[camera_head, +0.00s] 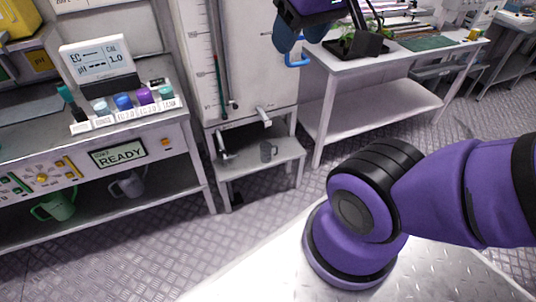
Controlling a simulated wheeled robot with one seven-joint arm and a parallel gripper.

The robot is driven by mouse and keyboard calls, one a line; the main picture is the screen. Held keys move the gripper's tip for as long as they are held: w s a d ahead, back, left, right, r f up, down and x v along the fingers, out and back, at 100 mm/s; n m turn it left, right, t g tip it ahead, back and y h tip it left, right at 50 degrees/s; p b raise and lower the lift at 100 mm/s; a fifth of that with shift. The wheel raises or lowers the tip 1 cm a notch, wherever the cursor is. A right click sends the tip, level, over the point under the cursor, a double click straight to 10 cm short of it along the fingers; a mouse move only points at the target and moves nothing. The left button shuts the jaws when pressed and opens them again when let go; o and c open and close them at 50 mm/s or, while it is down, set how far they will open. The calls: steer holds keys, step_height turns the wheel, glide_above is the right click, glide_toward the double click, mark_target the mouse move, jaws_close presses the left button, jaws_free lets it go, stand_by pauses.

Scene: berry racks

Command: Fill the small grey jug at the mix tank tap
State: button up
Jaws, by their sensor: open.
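A second spout-like fitting (222,146) is to the left, near the stand. My gripper (301,37) is at the top of the picture, open, with two blue fingers pointing down.
Coloured bottles (123,102) and a meter (98,62) stand on top. A white table (400,65) is right.

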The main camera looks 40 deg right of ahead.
jaws_close()
stand_by(1.4)
